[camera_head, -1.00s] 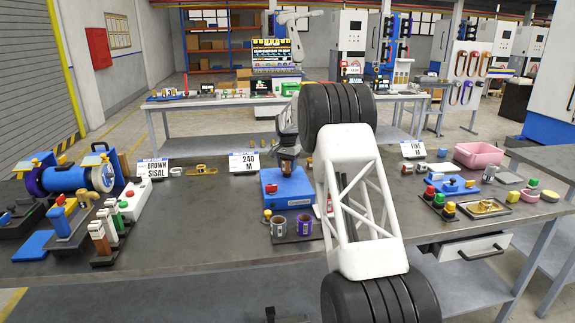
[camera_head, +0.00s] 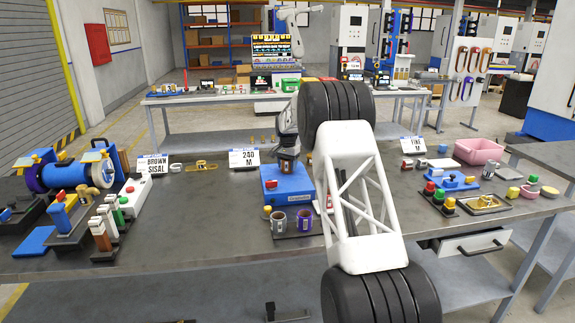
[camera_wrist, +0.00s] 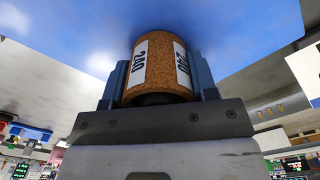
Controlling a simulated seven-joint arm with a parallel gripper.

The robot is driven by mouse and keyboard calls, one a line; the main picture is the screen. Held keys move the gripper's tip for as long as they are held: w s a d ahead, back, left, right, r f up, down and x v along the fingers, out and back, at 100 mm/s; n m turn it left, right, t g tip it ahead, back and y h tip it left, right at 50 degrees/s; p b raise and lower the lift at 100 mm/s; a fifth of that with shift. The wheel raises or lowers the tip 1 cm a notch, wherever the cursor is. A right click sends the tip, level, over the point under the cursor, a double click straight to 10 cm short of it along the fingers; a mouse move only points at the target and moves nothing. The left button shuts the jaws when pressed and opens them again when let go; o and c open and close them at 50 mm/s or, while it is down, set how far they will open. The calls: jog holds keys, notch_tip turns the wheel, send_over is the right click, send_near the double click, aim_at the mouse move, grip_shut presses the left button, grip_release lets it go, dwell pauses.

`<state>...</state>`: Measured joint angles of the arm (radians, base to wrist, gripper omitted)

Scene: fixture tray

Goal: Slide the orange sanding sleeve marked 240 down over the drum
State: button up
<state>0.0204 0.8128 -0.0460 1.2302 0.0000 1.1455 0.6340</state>
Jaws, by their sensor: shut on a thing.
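The orange-brown sanding sleeve (camera_wrist: 160,68), with 240 on white labels, sits between the two fingers of my gripper (camera_wrist: 158,85) in the wrist view. The fingers are shut on its sides. In the head view my gripper (camera_head: 287,148) points down and the sleeve (camera_head: 286,166) shows just below it, over a blue base block (camera_head: 290,185). In the wrist view the blue surface lies close beyond the sleeve's far end. The drum does not show apart from the sleeve. I cannot tell how far the sleeve is around it.
A dark holder with a grey sleeve (camera_head: 279,223) and a purple sleeve (camera_head: 304,221) stands in front of the block. The "240 M" sign (camera_head: 244,158) stands behind, left. My white arm link covers the bench to the right. A blue machine (camera_head: 75,174) stands far left.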

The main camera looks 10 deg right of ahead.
jog(key=o, duration=1.1)
jog(key=shift+r, duration=4.95)
